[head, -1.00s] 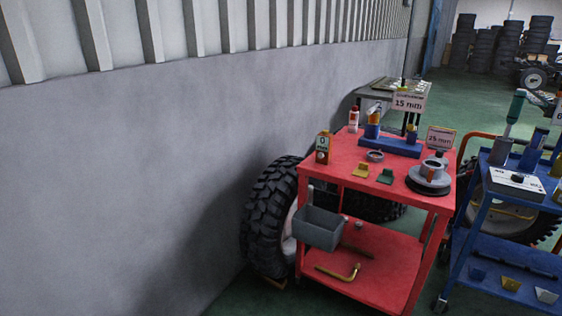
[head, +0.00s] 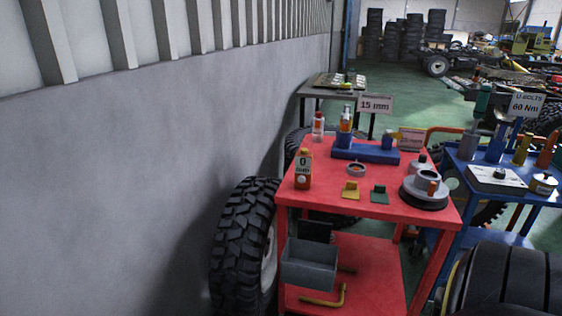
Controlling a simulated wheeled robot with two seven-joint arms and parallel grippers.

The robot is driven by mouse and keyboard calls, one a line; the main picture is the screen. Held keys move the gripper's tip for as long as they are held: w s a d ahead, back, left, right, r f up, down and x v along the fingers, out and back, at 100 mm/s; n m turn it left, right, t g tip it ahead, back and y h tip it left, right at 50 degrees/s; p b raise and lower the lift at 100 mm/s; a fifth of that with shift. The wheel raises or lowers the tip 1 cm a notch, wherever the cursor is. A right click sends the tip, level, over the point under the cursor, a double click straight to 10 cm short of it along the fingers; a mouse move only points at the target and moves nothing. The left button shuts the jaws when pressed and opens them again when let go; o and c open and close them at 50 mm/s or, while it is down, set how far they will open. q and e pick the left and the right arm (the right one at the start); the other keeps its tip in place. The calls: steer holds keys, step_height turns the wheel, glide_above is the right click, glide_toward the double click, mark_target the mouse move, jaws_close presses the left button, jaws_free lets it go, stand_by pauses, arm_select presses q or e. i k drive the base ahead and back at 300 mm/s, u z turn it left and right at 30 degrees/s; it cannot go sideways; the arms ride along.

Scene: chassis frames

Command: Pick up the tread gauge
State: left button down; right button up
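A blue holder (head: 366,153) with an upright, orange-and-white-topped item stands at the back of the same top. Neither of my grippers shows in the head view.
The cart top also holds a red-and-white bottle (head: 318,125), a yellow block (head: 350,190), a green block (head: 379,194) and a grey disc stack (head: 424,192). A tyre (head: 243,240) stands left of the cart. A blue cart (head: 500,190) and a large black tyre (head: 508,283) are at right.

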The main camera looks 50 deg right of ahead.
mark_target(303, 163)
steer(key=z, duration=0.7)
steer(key=i, duration=0.95)
steer(key=z, duration=1.05)
